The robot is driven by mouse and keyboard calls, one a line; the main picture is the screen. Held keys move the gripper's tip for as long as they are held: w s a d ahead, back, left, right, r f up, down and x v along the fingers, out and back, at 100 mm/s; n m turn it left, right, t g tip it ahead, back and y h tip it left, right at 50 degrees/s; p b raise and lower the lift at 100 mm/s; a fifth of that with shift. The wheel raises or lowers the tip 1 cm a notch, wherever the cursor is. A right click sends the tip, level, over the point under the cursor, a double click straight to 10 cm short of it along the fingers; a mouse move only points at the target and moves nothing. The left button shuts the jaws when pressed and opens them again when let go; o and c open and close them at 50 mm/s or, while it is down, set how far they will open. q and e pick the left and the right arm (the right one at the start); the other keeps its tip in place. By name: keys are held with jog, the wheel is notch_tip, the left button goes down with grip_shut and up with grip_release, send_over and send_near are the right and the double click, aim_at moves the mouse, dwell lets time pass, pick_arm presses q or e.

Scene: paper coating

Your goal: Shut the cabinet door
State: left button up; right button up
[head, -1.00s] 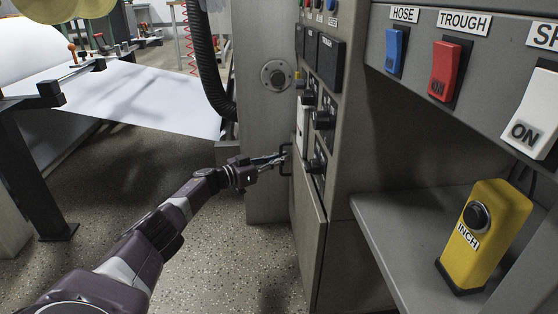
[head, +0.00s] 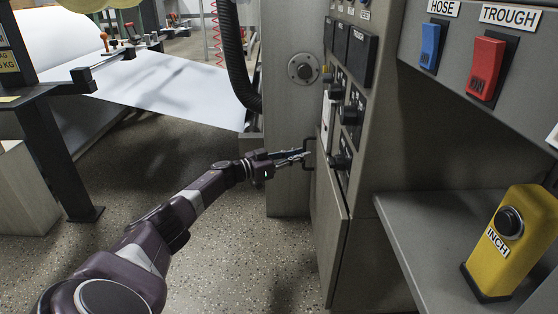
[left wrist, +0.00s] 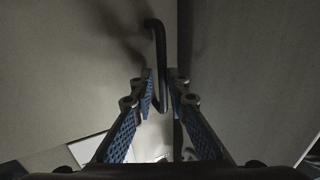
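The grey cabinet door (head: 330,222) is low on the control cabinet in the head view. It seems to stand slightly ajar, its top edge angled out from the cabinet front. Its dark bar handle (head: 307,152) is near the door's upper left; it also shows in the left wrist view (left wrist: 158,40). My left gripper (head: 302,156) is at the handle. In the left wrist view, its blue-padded fingers (left wrist: 163,80) are apart, with the lower part of the handle bar between the tips. Firm contact cannot be seen. My right gripper is out of view.
The control cabinet (head: 375,130) has knobs and switches above the door. A grey shelf (head: 425,235) with a yellow INCH button box (head: 510,240) stands at the right. A black hose (head: 236,65) hangs behind. The speckled floor (head: 220,250) left of the door is clear.

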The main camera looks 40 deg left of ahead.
pick_arm(q)
jog(key=v, duration=0.9)
jog(key=shift+s+a, duration=0.25)
jog(key=shift+s, duration=0.05)
